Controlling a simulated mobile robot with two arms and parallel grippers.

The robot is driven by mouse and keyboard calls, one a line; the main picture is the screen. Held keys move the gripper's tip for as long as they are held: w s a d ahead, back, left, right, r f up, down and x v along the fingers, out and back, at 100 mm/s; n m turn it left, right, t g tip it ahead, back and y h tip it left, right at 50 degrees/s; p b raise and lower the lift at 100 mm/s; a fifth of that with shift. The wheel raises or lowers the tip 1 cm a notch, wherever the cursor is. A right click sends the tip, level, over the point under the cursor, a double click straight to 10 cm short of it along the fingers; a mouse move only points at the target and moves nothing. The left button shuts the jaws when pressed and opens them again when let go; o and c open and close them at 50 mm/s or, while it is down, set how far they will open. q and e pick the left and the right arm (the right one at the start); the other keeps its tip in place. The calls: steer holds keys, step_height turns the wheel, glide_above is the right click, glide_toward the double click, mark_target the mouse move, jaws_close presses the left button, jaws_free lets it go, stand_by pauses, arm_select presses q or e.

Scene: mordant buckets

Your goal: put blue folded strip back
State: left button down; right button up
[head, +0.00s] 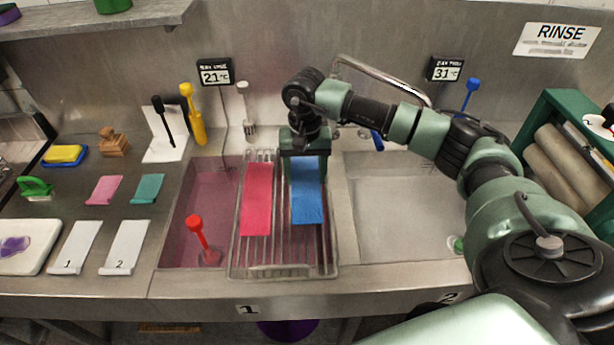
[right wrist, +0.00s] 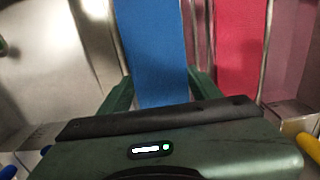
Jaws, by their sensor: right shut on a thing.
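The blue folded strip (head: 307,195) lies on the right half of the wire rack (head: 283,271) over the left sink. It also shows in the right wrist view (right wrist: 152,45), running out from between the fingers. My right gripper (head: 304,160) is shut on the far end of the blue strip; its fingers also show in the right wrist view (right wrist: 160,92). A pink-red strip (head: 256,200) lies on the rack to the left of the blue one, apart from it. My left gripper is not in view.
The left sink (head: 190,230) holds pink liquid and a red-handled tool (head: 200,240). The right sink (head: 400,205) is mostly clear. Small pink (head: 104,190) and teal (head: 147,188) cloths and two numbered white cards (head: 125,247) lie on the left counter. A green rack (head: 560,115) stands at right.

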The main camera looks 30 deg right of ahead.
mark_target(307, 179)
steer(key=shift+s+d+f, duration=0.1)
steer(key=shift+d+f, duration=0.1)
steer(key=shift+f, duration=0.1)
step_height(307, 179, down, 2)
steer(key=shift+a+f+p, duration=0.1)
steer(key=shift+p, duration=0.85)
steer(key=shift+f, duration=0.35)
steer(key=shift+f, duration=0.1)
steer(key=shift+f+b, duration=0.2)
steer(key=shift+b, duration=0.15)
steer(key=o, duration=1.4)
steer(key=shift+r, duration=0.1)
steer(key=shift+c, duration=0.2)
steer(key=shift+r, duration=0.1)
